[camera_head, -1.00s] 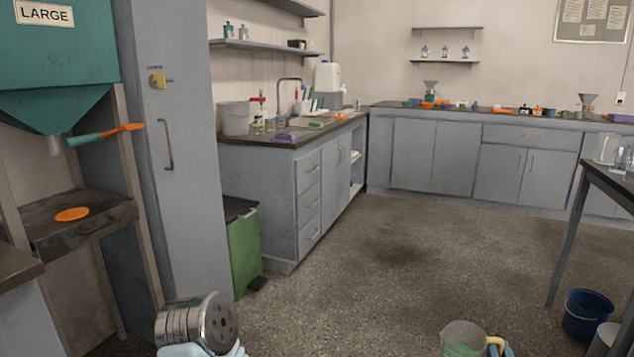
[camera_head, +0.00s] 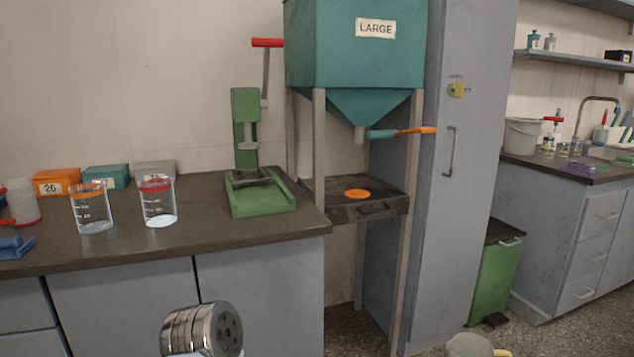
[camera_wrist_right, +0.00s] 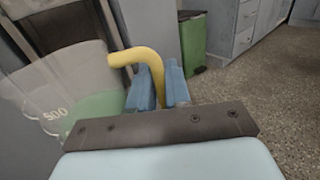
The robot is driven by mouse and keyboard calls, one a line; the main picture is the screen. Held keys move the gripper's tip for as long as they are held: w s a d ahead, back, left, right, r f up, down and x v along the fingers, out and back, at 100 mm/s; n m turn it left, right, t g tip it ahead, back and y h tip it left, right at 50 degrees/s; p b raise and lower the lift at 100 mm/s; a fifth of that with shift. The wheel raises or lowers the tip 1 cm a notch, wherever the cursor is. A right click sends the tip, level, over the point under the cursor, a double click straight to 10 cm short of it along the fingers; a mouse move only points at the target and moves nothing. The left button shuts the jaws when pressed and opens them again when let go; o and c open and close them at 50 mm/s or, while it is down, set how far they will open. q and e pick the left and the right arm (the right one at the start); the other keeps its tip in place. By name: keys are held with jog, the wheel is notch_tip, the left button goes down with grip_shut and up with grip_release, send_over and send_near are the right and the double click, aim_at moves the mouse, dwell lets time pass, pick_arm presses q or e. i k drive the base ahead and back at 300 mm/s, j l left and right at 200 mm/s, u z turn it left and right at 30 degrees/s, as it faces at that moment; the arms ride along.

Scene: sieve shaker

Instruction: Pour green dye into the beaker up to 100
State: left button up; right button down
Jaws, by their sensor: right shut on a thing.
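My right gripper (camera_wrist_right: 161,78) is shut on the yellow handle (camera_wrist_right: 146,57) of a clear jug (camera_wrist_right: 45,75) in the right wrist view. The jug is marked 500 and holds green liquid (camera_wrist_right: 98,108) in its lower part. Only the jug's top (camera_head: 468,346) shows at the bottom edge of the head view. Two clear graduated beakers stand upright on the dark counter at the left, one with an orange rim (camera_head: 92,213) and one with a red rim (camera_head: 159,207). Both look empty. My left gripper is out of view; only part of my left arm shows.
A green press (camera_head: 262,195) stands at the right end of the counter (camera_head: 225,238). Orange (camera_head: 57,182), teal (camera_head: 106,177) and grey boxes are behind the beakers. A teal hopper (camera_head: 355,60) and tall cabinet (camera_head: 465,150) stand further right. A green bin (camera_head: 495,275) is beside the cabinet.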

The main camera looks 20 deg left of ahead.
aim_at(89, 199)
jog(key=u, duration=1.55)
